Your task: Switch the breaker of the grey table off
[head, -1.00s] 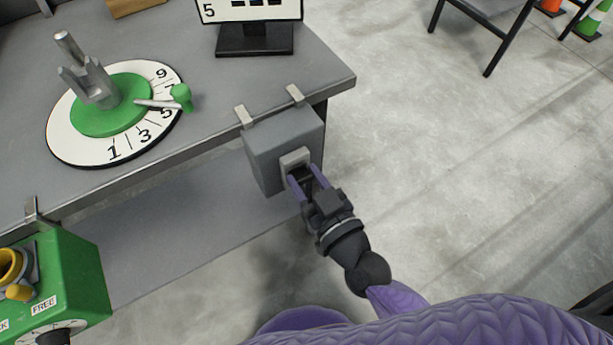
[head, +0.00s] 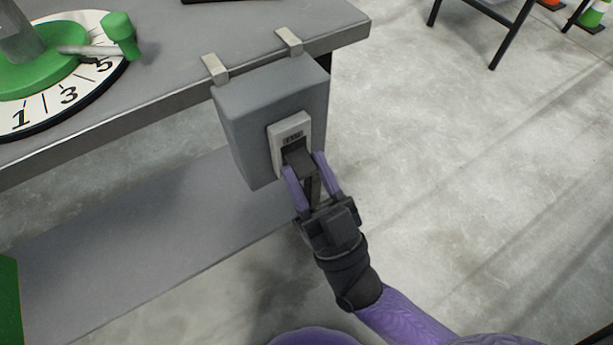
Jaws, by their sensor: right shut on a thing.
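The breaker box (head: 245,125) is a grey box hung by two metal clips on the front edge of the grey table (head: 160,75). Its front carries a light plate (head: 276,131) with a small label too blurred to read. A dark switch lever (head: 298,157) sticks out below the label. My right gripper (head: 308,176) has its purple fingers on both sides of the lever, shut on it. The lower part of the lever is partly hidden between the fingers. My left gripper is out of view.
On the tabletop at left is a numbered white dial (head: 62,108) with a green hub and a green-knobbed pointer (head: 120,35). A green box edge (head: 9,300) shows at lower left.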

